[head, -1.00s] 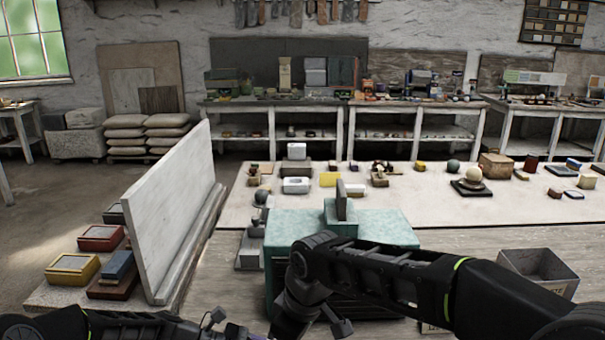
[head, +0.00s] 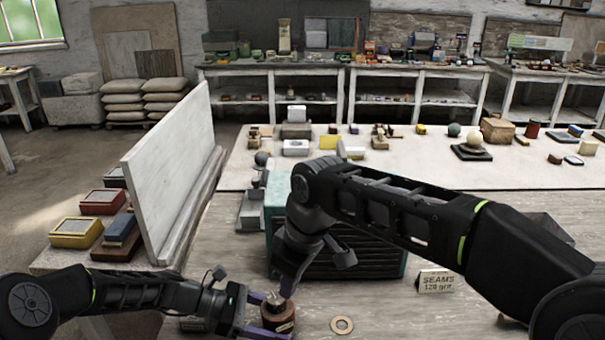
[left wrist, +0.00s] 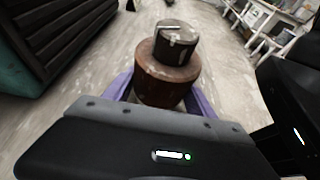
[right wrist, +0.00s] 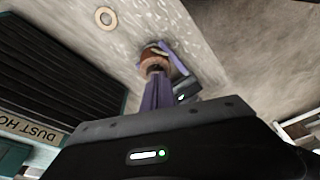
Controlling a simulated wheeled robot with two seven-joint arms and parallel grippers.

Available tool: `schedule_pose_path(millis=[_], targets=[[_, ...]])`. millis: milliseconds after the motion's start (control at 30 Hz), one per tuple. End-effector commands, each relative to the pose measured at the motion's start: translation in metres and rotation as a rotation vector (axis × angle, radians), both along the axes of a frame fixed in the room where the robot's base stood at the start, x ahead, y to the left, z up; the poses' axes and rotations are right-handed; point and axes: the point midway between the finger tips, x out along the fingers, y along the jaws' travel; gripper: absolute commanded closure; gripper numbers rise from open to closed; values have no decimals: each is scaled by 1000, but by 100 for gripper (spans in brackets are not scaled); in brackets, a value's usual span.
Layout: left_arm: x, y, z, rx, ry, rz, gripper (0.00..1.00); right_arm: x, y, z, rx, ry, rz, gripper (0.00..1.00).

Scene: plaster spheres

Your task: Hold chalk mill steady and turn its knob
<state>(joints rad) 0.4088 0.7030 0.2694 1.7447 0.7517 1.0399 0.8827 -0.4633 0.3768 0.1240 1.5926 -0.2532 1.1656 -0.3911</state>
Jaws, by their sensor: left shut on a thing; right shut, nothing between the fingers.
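The chalk mill (head: 278,318) is a reddish-brown round body with a darker knob (left wrist: 176,36) on top; the knob has pale marks. It stands upright at the front of the table. My left gripper (head: 262,318) is shut around its body, with purple fingers on both sides in the left wrist view (left wrist: 160,92). My right gripper (head: 287,294) is shut and empty, its fingertips pointing down close to the knob. The mill also shows beyond those fingers in the right wrist view (right wrist: 153,57). I cannot tell whether the right fingertips touch the knob.
A teal dust hood with a dark slatted front (head: 355,258) stands right behind the mill. A pale ring (head: 342,325) lies right of the mill, and a "SEAMS 120 grit" card (head: 436,281) farther right. An upright white board (head: 170,170) stands at left.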

Motion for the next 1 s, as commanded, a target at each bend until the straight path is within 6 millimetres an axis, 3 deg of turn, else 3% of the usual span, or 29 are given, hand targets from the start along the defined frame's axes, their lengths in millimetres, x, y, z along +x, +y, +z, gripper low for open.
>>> schedule_pose_path(millis=[333,633,1000], targets=[[0,0,1,-1,-1,0,71,1,0,3,-1,0,0,100],[0,0,1,-1,-1,0,71,28,-6,13,-28,-4,0,100],[0,0,1,-1,-1,0,71,28,-7,11,-30,-3,0,100]])
